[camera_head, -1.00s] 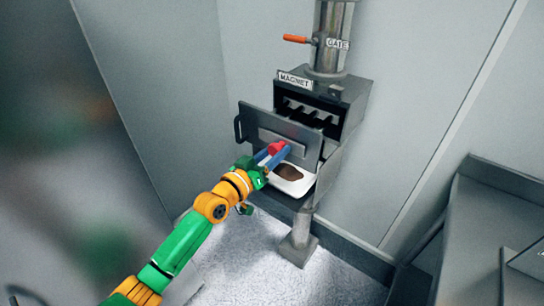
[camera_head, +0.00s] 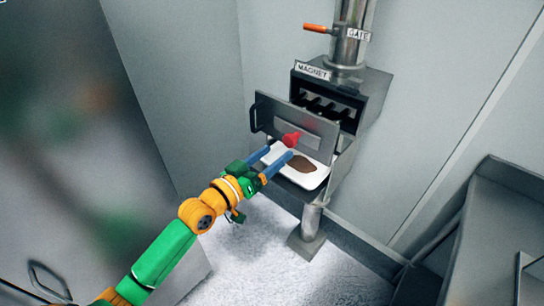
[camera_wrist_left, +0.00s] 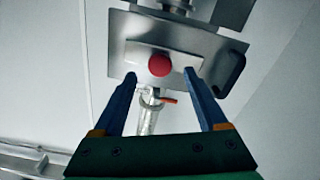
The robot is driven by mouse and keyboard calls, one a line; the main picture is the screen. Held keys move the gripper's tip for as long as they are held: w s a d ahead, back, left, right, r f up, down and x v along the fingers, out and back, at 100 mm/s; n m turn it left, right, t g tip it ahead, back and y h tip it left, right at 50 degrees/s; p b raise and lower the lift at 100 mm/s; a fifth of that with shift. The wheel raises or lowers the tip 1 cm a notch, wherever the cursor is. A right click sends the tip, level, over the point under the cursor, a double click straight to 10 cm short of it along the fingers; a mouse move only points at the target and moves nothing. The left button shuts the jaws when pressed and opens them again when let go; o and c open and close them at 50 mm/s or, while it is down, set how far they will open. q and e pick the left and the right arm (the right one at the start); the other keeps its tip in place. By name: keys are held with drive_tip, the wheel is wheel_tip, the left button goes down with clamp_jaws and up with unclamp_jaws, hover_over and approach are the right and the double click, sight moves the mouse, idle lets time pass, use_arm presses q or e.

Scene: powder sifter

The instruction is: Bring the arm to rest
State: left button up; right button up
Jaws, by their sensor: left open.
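My left gripper (camera_head: 277,159) is open, its two blue fingers apart and empty. It points toward the red knob (camera_head: 291,139) on the open metal door (camera_head: 297,124) of the magnet housing. In the left wrist view the gripper (camera_wrist_left: 161,92) has the round red knob (camera_wrist_left: 159,65) beyond and between its fingertips, with a visible gap. The left arm (camera_head: 165,262) reaches in from the lower left of the head view. My right gripper is not in view.
A white tray (camera_head: 322,176) with brown powder (camera_head: 302,164) sits below the door. The magnet housing (camera_head: 372,88) stands on a post, with an orange gate handle (camera_head: 315,28) above. A metal counter (camera_head: 492,215) is at right. A grey cabinet lies close on the left.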

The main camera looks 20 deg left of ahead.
use_arm(q)
drive_tip(key=shift+s, duration=0.2)
drive_tip(key=s+a+f+n+g+y, duration=0.1)
drive_tip(key=a+f+g+y, duration=0.1)
drive_tip(key=f, duration=0.8)
drive_tip(key=s+a+f+g+y, duration=0.2)
drive_tip(key=f, duration=0.7)
drive_tip(key=s+a+f+g+y, duration=0.1)
drive_tip(key=s+f+g, duration=0.1)
drive_tip(key=s+f, duration=0.35)
drive_tip(key=s+f+g+y, duration=0.1)
drive_tip(key=s+f+g, duration=0.15)
drive_tip(key=f, duration=0.65)
drive_tip(key=s+d+f+m+g, duration=0.1)
drive_tip(key=s+f+g, duration=0.2)
drive_tip(key=s+f, duration=0.4)
drive_tip(key=s+d+f+m+g, duration=0.2)
drive_tip(key=s+f+g, duration=0.2)
drive_tip(key=s, duration=1.8)
wheel_tip(320, 180, down, 3)
drive_tip(key=shift+s+d+f, duration=0.1)
drive_tip(key=shift+s+d, duration=0.05)
